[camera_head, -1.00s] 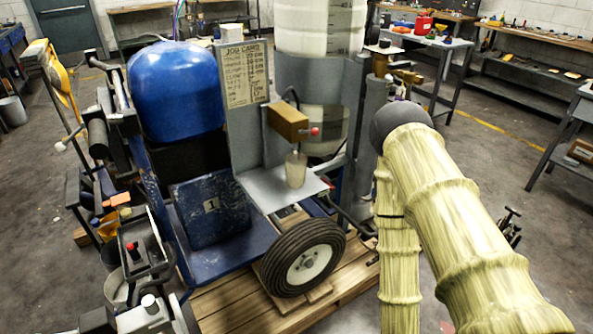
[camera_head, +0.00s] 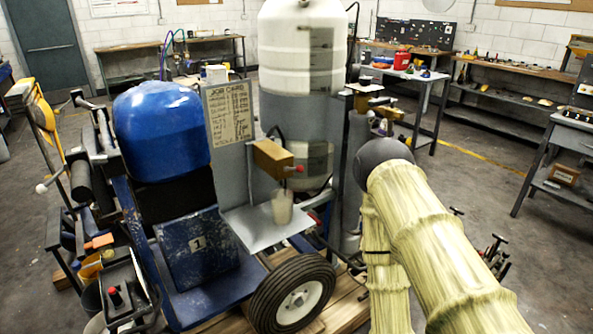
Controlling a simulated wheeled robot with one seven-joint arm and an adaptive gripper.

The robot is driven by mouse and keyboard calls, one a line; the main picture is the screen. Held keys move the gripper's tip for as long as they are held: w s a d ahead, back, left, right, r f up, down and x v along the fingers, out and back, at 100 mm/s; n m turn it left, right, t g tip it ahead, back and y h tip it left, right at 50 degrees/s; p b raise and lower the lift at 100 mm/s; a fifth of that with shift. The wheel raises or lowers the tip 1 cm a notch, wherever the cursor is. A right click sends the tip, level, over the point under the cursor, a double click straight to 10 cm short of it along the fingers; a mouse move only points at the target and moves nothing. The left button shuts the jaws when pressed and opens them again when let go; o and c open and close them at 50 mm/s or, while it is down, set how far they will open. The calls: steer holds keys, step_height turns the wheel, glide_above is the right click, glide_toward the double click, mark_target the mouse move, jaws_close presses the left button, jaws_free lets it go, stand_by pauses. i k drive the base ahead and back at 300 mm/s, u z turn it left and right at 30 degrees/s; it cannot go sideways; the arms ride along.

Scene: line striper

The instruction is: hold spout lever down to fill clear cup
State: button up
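The clear cup (camera_head: 282,207) stands upright on a grey shelf (camera_head: 262,232) on the front of the line striper. It looks cloudy or pale, and I cannot tell how full it is. Right above it is a wooden-coloured spout block (camera_head: 272,159) with a small red-tipped lever (camera_head: 298,168) on its right side. The spout outlet itself is too small to make out. My arm, in a yellowish sleeve, comes up from the lower right and bends near the machine's right side. My gripper cannot be seen; its end of the arm is hidden.
A white tank (camera_head: 300,45) rises behind the spout, and a blue tank (camera_head: 161,130) stands to the left. A job card (camera_head: 229,117) is on the upright panel. A black-tyred wheel (camera_head: 292,295) sits below the shelf. Workbenches line the back and right; open floor lies between.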

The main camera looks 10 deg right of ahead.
mark_target(299, 168)
steer(key=z, duration=2.2)
steer(key=k, duration=0.8)
steer(key=u, duration=1.25)
steer(key=i, duration=0.5)
